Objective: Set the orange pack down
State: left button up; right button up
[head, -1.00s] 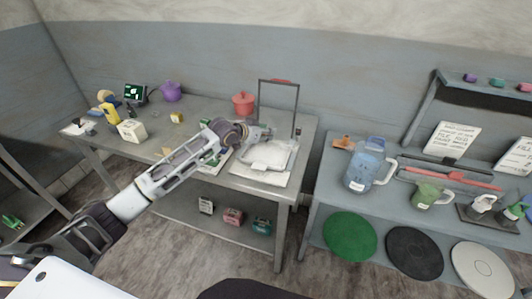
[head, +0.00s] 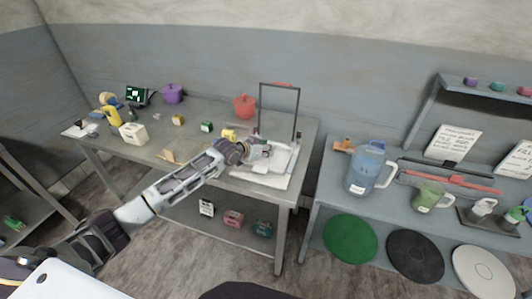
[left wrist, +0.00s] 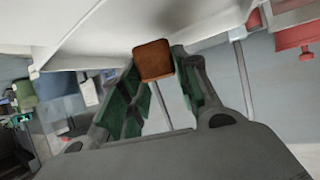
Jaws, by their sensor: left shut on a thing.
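My left gripper (head: 267,149) is over the white board (head: 266,178) at the right end of the left table. In the left wrist view its green-padded fingers (left wrist: 155,92) are shut on an orange-brown pack (left wrist: 153,60). The pack's end face shows between the fingertips, close to a white surface. I cannot tell whether the pack touches the board. In the head view I cannot make out the pack at the gripper. My right gripper is not in view.
A dark upright frame (head: 298,112) stands at the board's back. A red pot (head: 245,106) is behind the gripper, with a yellow block (head: 229,134) and green block (head: 207,126) to its left. A blue jug (head: 364,168) stands on the right bench.

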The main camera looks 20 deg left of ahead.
pick_arm(q)
jog(key=shift+f, duration=1.2)
jog(key=shift+f, duration=0.1)
jog(key=o, duration=1)
jog(key=shift+v, duration=2.05)
jog(key=v, duration=0.8)
